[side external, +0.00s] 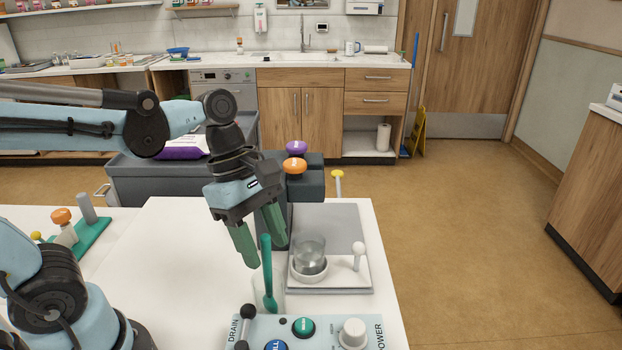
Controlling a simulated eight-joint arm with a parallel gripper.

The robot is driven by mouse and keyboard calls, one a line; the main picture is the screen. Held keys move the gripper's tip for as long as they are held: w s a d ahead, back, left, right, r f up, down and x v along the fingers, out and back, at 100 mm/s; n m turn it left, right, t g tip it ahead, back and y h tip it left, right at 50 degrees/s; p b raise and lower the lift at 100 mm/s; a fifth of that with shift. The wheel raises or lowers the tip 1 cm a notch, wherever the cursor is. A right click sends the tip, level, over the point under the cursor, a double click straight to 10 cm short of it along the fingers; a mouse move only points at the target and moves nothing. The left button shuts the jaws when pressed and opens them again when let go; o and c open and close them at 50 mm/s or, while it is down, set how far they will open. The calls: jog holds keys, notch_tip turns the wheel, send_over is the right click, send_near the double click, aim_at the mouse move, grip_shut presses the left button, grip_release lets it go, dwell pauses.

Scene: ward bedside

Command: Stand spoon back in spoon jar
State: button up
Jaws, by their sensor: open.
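A teal spoon (268,272) stands nearly upright, its handle up and its wider end low. Its lower part shows within a faint, clear jar (279,294) at the table's front, behind the control panel. The jar's outline is hard to make out. My gripper (265,254) points down at a tilt, with its two green fingers apart. The spoon's handle top is in line with the gap between the fingertips in this view. I cannot tell how far apart in depth they are. Nothing shows held between the fingers.
A grey machine (363,283) with a glass beaker (309,253) and a white knob stands to the right. The panel (330,322) with buttons and a lever is in front. A green rack (92,240) stands at left. The white tabletop (165,250) between is clear.

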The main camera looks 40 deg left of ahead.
jog(key=shift+r, duration=0.1)
jog(key=v, duration=1.2)
dwell(0.6)
jog(key=w+a+f+m+t+y, duration=0.1)
jog(key=f+m+t+y, duration=0.1)
jog(key=f+m, duration=0.4)
jog(key=w+a+f+m+t+y, duration=0.2)
jog(key=f+m+t, duration=0.2)
jog(key=m, duration=0.9)
notch_tip(320, 180, down, 2)
jog(key=shift+w+a+f+m+t, duration=0.15)
jog(key=shift+w+a+m+t, duration=0.05)
jog(key=shift+m+t, duration=0.1)
